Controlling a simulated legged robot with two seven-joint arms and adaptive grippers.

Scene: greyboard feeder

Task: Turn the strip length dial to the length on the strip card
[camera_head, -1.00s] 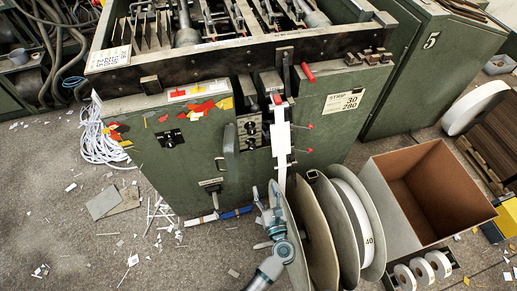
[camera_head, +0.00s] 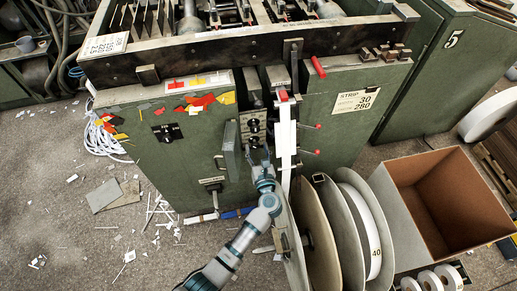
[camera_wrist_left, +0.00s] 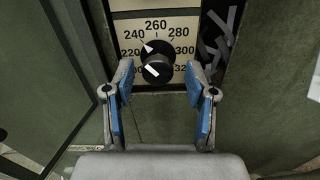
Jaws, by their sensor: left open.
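The strip card (camera_head: 355,101) on the green front reads STRIP, with 30 above 280. My left gripper (camera_wrist_left: 163,88) is open, its blue-padded fingers on either side below the knob, apart from it. In the head view, my left gripper (camera_head: 259,156) is in front of the lower part of the dial panel (camera_head: 246,122) and partly hides it. My right gripper is out of view.
A white strip (camera_head: 286,135) hangs just right of the dials, beside red-tipped levers (camera_head: 309,151). Large reels (camera_head: 345,225) stand close to the right of my arm. An open box (camera_head: 440,195) is farther right. Paper scraps litter the floor at left.

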